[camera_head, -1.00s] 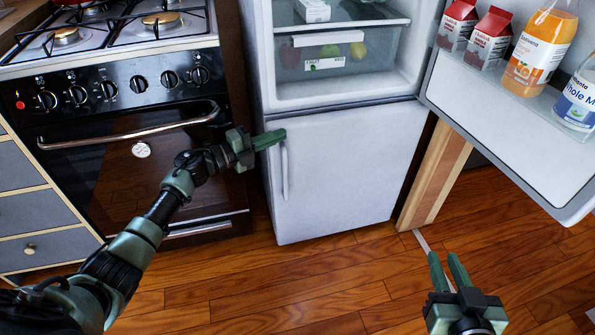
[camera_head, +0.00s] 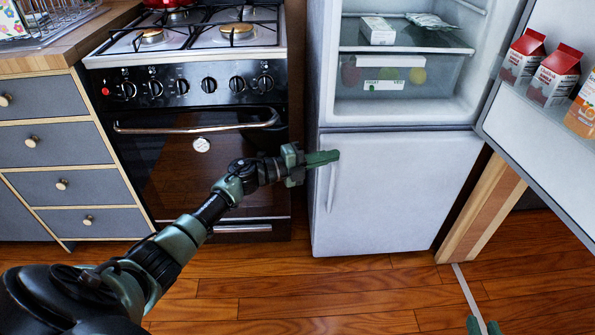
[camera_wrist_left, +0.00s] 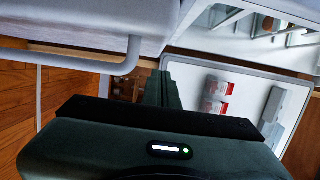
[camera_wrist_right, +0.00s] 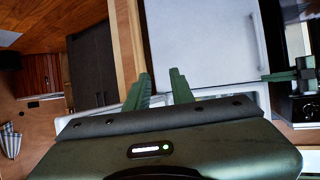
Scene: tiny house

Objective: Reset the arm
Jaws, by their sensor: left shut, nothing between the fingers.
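My left gripper (camera_head: 322,158) is shut and empty, its green fingers beside the top of the lower fridge door handle (camera_head: 331,188). In the left wrist view, the closed fingers (camera_wrist_left: 162,90) appear apart from the white handle (camera_wrist_left: 128,62). My left arm stretches in from the lower left. My right gripper (camera_head: 484,326) shows only its fingertips at the bottom edge of the head view. In the right wrist view its two fingers (camera_wrist_right: 160,88) are spread with nothing between them.
The fridge's upper door (camera_head: 548,120) stands open at the right, with cartons (camera_head: 553,76) and a juice bottle (camera_head: 583,108) on its shelf. The lower door (camera_head: 395,190) is closed. A stove (camera_head: 200,150) and drawers (camera_head: 60,165) stand left. Wooden floor (camera_head: 300,290) is clear in front.

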